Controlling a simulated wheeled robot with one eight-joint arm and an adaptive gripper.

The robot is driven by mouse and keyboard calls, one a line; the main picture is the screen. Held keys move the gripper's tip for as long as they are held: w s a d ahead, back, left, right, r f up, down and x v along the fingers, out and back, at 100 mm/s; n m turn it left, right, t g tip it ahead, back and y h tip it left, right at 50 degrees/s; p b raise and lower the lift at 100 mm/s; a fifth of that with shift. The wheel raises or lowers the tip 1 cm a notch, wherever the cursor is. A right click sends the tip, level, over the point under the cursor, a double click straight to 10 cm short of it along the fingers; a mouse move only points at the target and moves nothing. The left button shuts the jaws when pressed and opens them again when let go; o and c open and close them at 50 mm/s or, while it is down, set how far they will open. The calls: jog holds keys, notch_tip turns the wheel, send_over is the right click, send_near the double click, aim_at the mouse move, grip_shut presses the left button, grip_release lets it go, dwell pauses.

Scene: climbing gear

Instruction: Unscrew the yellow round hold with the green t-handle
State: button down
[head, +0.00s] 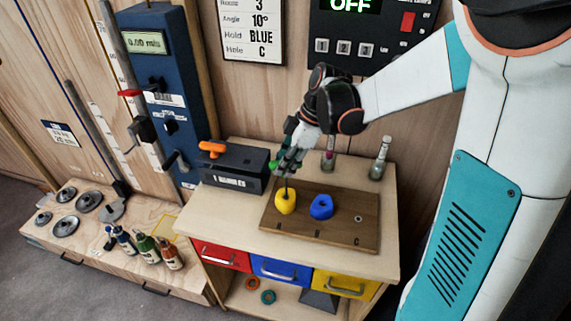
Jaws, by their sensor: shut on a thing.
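The yellow round hold (286,203) sits on the left part of the brown wooden board on the bench. The green t-handle (273,166) is above it, with its dark shaft (287,184) pointing down to the hold's middle. My gripper (285,161) is shut on the t-handle, directly above the yellow hold. The fingers hide part of the handle. The shaft's tip meets the hold, but I cannot tell how deep it sits.
A blue hold (321,206) sits on the board (345,231), right of the yellow one. A black box with an orange handle (236,169) stands at left. A bottle (380,157) stands behind the board. Red (220,256), blue and yellow drawers are below.

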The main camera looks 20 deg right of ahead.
jog(key=shift+r+p, duration=0.3)
jog(key=shift+r, duration=0.3)
jog(key=m, duration=0.2)
jog(key=m+t, duration=0.1)
jog(key=m, duration=0.1)
jog(key=shift+t+h, duration=0.3)
jog(key=m+h, duration=0.1)
jog(key=m, duration=0.2)
jog(key=m+t+h, duration=0.1)
jog(key=m, duration=0.2)
jog(key=m+h, duration=0.1)
jog(key=m, duration=0.2)
jog(key=m+h, duration=0.1)
jog(key=m, duration=0.2)
jog(key=shift+t, duration=0.3)
jog(key=m+h, duration=0.1)
jog(key=m, duration=0.2)
jog(key=m+h, duration=0.1)
jog(key=m, duration=0.1)
jog(key=shift+d+m+g, duration=0.1)
jog(key=shift+m+g, duration=0.3)
jog(key=shift+f, duration=0.1)
